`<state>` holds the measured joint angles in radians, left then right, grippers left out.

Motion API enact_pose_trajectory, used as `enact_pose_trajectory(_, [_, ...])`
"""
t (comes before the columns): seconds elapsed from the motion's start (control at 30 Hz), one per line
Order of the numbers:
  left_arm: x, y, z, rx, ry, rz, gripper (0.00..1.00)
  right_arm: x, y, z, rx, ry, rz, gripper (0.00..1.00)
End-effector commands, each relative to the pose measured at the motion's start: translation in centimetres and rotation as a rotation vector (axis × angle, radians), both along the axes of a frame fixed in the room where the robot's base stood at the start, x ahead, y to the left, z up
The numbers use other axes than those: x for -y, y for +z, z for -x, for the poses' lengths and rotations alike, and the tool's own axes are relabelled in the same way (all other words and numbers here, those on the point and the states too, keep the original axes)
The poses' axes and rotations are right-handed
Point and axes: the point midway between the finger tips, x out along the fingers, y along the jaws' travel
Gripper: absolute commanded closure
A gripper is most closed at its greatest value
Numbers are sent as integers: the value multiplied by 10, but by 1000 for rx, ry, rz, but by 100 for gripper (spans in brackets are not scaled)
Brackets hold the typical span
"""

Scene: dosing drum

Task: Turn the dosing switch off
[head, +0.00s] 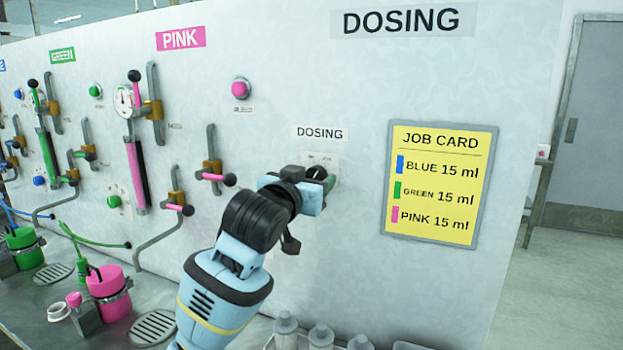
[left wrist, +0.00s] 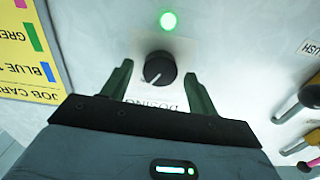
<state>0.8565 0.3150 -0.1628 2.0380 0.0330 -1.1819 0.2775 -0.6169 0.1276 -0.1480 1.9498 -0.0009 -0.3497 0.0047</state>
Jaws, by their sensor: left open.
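The dosing switch is a round black knob (left wrist: 160,68) with a white pointer mark, on a pale plate on the wall. In the left wrist view, which is upside down, its mark points to the lower left. My left gripper (left wrist: 159,88) is open, with one dark green finger on each side of the knob and visible gaps between. A green lamp (left wrist: 168,20) glows by the knob. In the head view my left gripper (head: 322,188) is at the wall under the DOSING label (head: 320,133) and hides the knob. My right gripper is not in view.
A yellow job card (head: 437,185) hangs right of my left gripper. Pink-handled valves (head: 213,176) stick out to its left. Below, a metal counter holds a pink pot (head: 108,288) and several pale bottles (head: 321,337). The wall between gripper and card is clear.

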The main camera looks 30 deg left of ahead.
Motion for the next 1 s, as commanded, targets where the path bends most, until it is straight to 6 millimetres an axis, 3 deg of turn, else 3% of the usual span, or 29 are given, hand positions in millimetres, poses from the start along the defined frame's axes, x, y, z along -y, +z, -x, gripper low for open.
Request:
enact_pose_trajectory(0.4, [0, 0, -7, 0, -1, 0, 41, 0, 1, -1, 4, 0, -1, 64])
enact_pose_trajectory(0.77, [0, 0, -7, 0, 0, 0, 85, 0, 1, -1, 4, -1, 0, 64])
enact_pose_trajectory(1.0, [0, 0, -7, 1, -1, 24, 85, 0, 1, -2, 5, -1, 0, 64])
